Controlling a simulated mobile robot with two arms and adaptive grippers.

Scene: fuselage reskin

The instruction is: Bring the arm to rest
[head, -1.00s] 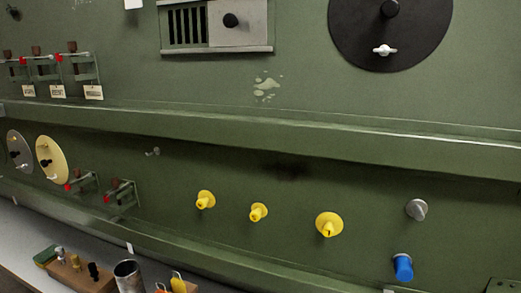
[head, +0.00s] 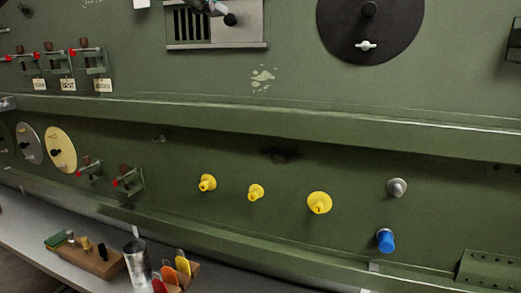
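A small part of a grey and dark gripper (head: 212,6), seemingly my left one, shows at the top edge of the head view. It is in front of the vent panel (head: 240,30), close to its black knob (head: 230,19). Most of it is cut off by the frame. I cannot tell whether its fingers are open or whether it touches the knob. My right gripper is not in view.
The green fuselage wall carries yellow plugs (head: 319,203), a grey knob (head: 396,187), a blue plug (head: 386,240), a black disc (head: 370,30) and red-tipped clamps (head: 128,181). Below, a shelf (head: 40,222) holds a wooden block (head: 90,259), a metal cup (head: 138,264) and coloured-handled tools (head: 183,266).

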